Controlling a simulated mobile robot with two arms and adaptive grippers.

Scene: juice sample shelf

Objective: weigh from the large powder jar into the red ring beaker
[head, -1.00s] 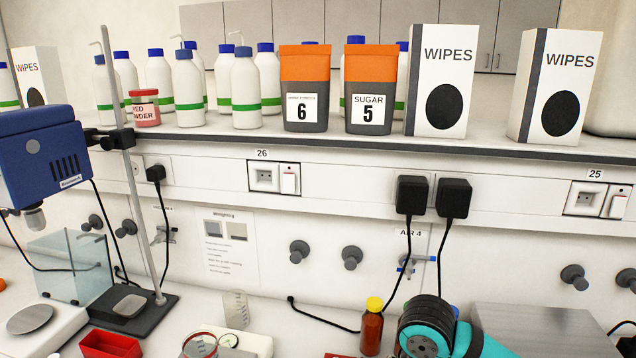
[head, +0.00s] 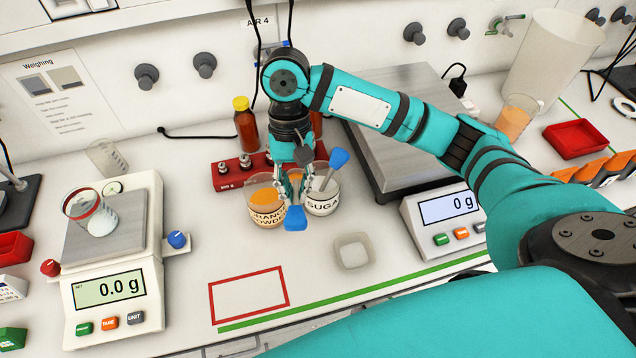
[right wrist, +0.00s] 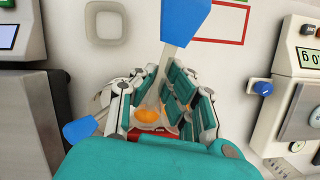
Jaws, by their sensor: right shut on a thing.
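The red ring beaker (head: 92,216) stands on the left balance's pan (head: 128,238) with pale contents; that balance reads 0.0 g. An orange powder jar (head: 266,216) and a sugar jar (head: 322,205) stand side by side at the centre. Which one is the large jar is hard to tell. My right gripper (head: 288,187) is over the orange powder jar, its fingers shut on a blue-handled scoop (head: 295,218). In the right wrist view the scoop's handle (right wrist: 187,20) sticks out past the fingers (right wrist: 158,98); its lower end is hidden. My left gripper is out of view.
Another blue-handled scoop (head: 339,158) leans in the sugar jar. A red rack (head: 228,182) and amber bottle (head: 246,128) stand behind. An empty weighing dish (head: 352,252) lies in front. A second balance (head: 447,215) stands right. The red-outlined rectangle (head: 248,294) on the bench is bare.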

